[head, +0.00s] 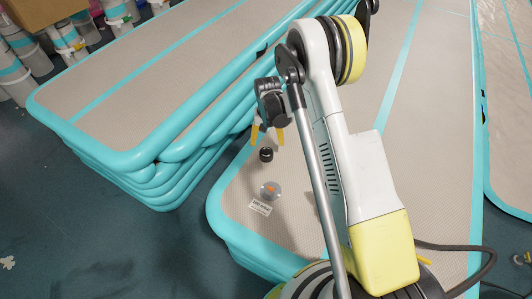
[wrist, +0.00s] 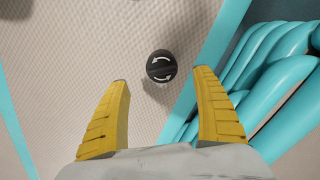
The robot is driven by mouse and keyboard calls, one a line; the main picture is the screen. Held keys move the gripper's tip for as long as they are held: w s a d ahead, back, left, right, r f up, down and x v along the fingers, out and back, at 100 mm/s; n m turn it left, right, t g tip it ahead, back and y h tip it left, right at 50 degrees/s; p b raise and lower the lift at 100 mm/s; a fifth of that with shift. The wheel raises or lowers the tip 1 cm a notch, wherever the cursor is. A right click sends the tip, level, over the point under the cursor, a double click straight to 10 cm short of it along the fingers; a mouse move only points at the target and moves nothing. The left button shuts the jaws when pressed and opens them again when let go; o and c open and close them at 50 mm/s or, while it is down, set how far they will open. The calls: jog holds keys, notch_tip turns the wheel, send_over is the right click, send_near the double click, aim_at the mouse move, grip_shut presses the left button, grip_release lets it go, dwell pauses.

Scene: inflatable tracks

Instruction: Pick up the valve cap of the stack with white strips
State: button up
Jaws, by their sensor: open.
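A round black valve cap (head: 266,154) with two white curved arrows sits over the grey top of the near inflatable track (head: 235,205); it also shows in the wrist view (wrist: 161,66). My gripper (head: 267,135) has two yellow fingers, spread apart and empty. In the wrist view my gripper (wrist: 161,78) has the cap centred between the fingertips and slightly beyond them, touching neither. I cannot tell the exact height gap. The strips I see on the tracks are teal; I make out no white strips.
A clear round valve with an orange centre (head: 270,190) and a white label (head: 260,208) lie nearer on the same track. A teal-edged stack of tracks (head: 150,170) stands close on the left. Buckets (head: 68,40) and a cardboard box (head: 40,10) are at the far left.

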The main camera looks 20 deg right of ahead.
aim_at(266, 150)
notch_tip(266, 150, down, 8)
jog(key=b, duration=0.4)
jog(key=shift+a+f, duration=0.1)
jog(key=shift+a, duration=0.05)
jog(key=c, duration=1.1)
